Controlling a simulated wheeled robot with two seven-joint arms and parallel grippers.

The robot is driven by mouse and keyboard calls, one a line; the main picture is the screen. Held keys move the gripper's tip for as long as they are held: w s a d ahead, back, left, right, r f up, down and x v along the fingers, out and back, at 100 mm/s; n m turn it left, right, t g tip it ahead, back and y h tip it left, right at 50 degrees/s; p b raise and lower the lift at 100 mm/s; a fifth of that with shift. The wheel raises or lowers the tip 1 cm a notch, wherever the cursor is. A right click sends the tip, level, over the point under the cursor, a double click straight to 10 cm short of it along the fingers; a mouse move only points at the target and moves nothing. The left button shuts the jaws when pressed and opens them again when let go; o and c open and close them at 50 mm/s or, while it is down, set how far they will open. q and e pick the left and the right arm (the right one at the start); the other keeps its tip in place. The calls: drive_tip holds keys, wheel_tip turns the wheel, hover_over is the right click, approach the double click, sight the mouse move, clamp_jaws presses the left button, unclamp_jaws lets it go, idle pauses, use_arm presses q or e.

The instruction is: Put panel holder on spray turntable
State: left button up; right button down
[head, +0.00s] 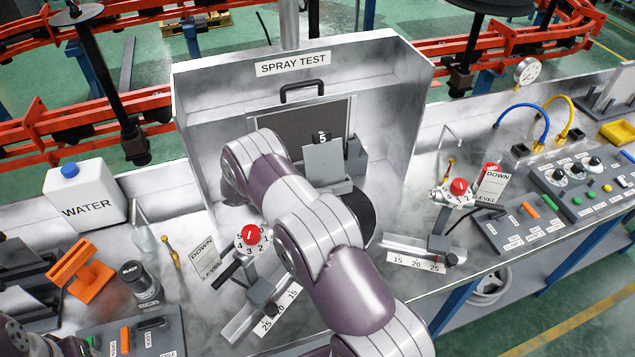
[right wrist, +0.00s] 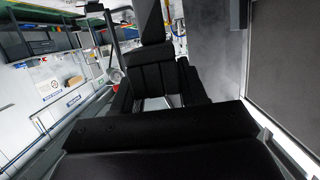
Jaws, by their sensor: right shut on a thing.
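In the right wrist view the panel (right wrist: 285,70) fills the right side, close beside my fingers. The spray turntable (head: 362,214) is a dark disc on the booth floor, largely hidden by my right arm. Whether the holder touches it is hidden.
The booth (head: 185,110) has side walls close to my arm and a black handle (head: 302,88) shows near its back. Red-knobbed spray stands (head: 252,236) and (head: 458,187) flank it. A water container (head: 85,197) and orange stand (head: 82,270) are at left.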

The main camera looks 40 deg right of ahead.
drive_tip(key=shift+w, duration=0.15)
drive_tip(key=shift+f, duration=0.15)
drive_tip(key=c, duration=0.6)
unclamp_jaws()
drive_tip(key=shift+a, duration=0.15)
drive_tip(key=b+v, duration=0.4)
drive_tip(key=v, duration=0.7)
drive_tip(key=shift+a+r+b, duration=0.3)
drive_tip(key=shift+b, duration=0.1)
